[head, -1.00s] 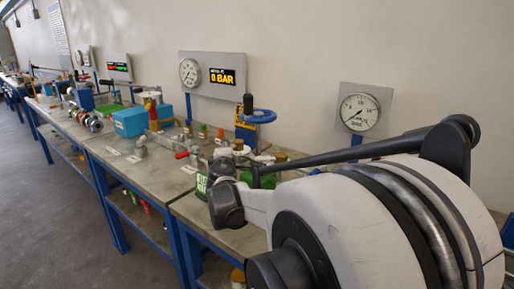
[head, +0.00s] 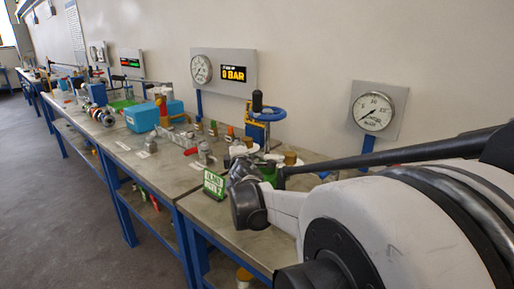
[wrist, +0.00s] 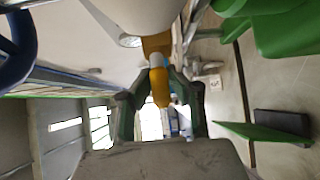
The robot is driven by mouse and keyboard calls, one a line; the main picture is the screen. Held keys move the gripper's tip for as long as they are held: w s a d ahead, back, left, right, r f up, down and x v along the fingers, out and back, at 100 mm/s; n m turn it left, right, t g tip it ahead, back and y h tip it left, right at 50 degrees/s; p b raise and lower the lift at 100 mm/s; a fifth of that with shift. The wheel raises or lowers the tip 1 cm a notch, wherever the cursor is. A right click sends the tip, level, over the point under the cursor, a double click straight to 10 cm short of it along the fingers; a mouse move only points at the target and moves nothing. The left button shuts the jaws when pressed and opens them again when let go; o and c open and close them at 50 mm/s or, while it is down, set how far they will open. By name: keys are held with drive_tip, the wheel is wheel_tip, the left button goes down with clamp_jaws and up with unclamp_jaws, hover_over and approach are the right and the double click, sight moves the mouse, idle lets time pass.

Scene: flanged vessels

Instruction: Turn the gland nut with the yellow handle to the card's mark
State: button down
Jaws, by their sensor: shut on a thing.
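In the wrist view the yellow handle (wrist: 160,92) sits between the two dark fingers of my gripper (wrist: 157,75), which is shut on it. A pale, rounded end and an orange-yellow part (wrist: 157,44) show just beyond the handle. The gland nut cannot be made out clearly. A green card with white lettering (head: 213,184) stands on the bench in the head view, left of my dark wrist joint; its mark is too small to read. My fingers are hidden behind my arm in the head view.
A round gauge (head: 373,111) and a "0 BAR" display (head: 233,74) are on the wall. A blue box (head: 142,117) and several fittings lie farther left on the bench (head: 170,175). The floor at left is clear.

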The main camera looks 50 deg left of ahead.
idle(0.3)
drive_tip(key=c, duration=1.6)
unclamp_jaws()
drive_tip(key=shift+d, duration=0.15)
drive_tip(key=v, duration=0.7)
drive_tip(key=shift+s+d, duration=0.1)
drive_tip(key=shift+d, duration=0.05)
